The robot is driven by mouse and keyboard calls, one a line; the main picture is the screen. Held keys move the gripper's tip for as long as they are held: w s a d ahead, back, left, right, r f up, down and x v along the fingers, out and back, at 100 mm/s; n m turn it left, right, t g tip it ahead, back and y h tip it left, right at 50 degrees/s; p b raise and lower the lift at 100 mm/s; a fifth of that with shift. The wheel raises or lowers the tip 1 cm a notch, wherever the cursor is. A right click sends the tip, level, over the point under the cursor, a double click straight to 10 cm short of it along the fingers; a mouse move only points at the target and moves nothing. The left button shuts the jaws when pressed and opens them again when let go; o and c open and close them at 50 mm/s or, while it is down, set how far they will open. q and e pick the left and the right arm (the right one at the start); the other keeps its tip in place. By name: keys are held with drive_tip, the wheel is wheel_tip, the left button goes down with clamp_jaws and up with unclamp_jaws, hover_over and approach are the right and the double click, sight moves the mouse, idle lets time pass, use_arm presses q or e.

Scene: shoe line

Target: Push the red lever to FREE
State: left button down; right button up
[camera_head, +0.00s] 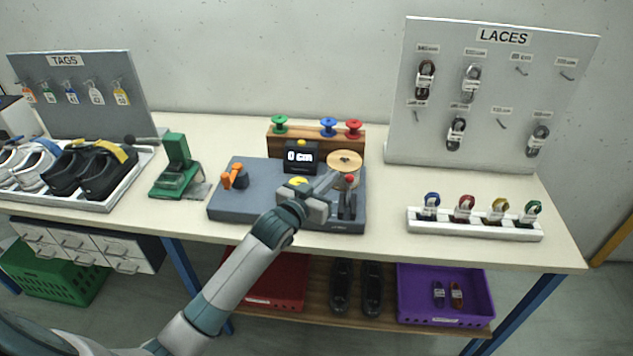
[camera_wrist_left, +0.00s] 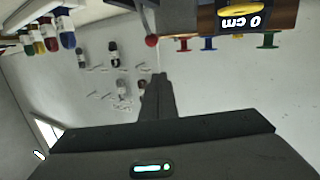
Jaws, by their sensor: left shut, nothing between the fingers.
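The red lever shows as a round red knob (camera_head: 349,180) above a dark mount at the right front of the grey measuring machine (camera_head: 245,205). My left gripper (camera_head: 334,177) is shut and empty, with its fingertips just left of the knob. In the left wrist view, which looks upside down, the red knob (camera_wrist_left: 151,41) on its grey stem is beyond the shut fingertips (camera_wrist_left: 160,78), with a small gap in the picture. I cannot tell whether they touch, and no FREE marking is readable. My right gripper is not in view.
The machine's display (camera_head: 300,157) reads 0 cm, beside a tan spool disc (camera_head: 345,160). An orange clamp (camera_head: 235,176) is on its left. A green press (camera_head: 177,170) stands further left, a white lace rack (camera_head: 475,228) to the right. Bare table lies between machine and rack.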

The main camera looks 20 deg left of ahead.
use_arm(q)
drive_tip(key=s+a+r+b, duration=0.1)
drive_tip(key=s+r, duration=0.2)
drive_tip(key=s, duration=0.2)
drive_tip(key=shift+s+a+r+b, duration=0.15)
drive_tip(key=shift+s+r+b, duration=0.1)
drive_tip(key=shift+r+b, duration=0.05)
drive_tip(key=s+d+f+g+y, duration=0.25)
drive_tip(key=s+f+g, duration=0.45)
drive_tip(key=s+f, duration=1.15)
drive_tip(key=s+d+f+g, duration=0.1)
drive_tip(key=s+f+g, duration=0.2)
drive_tip(key=s, duration=0.8)
drive_tip(key=s+f+g, duration=0.3)
drive_tip(key=s, duration=0.9)
wheel_tip(320, 180, down, 31)
drive_tip(key=m+g+b, duration=0.1)
drive_tip(key=b, duration=0.2)
drive_tip(key=s+a+f+g+b, duration=0.1)
drive_tip(key=s+a+f+b, duration=0.1)
drive_tip(key=s+f, duration=1.6)
wheel_tip(320, 180, down, 2)
drive_tip(key=shift+s+a+f, duration=0.15)
drive_tip(key=shift+s+a, duration=0.1)
drive_tip(key=shift+a, duration=0.25)
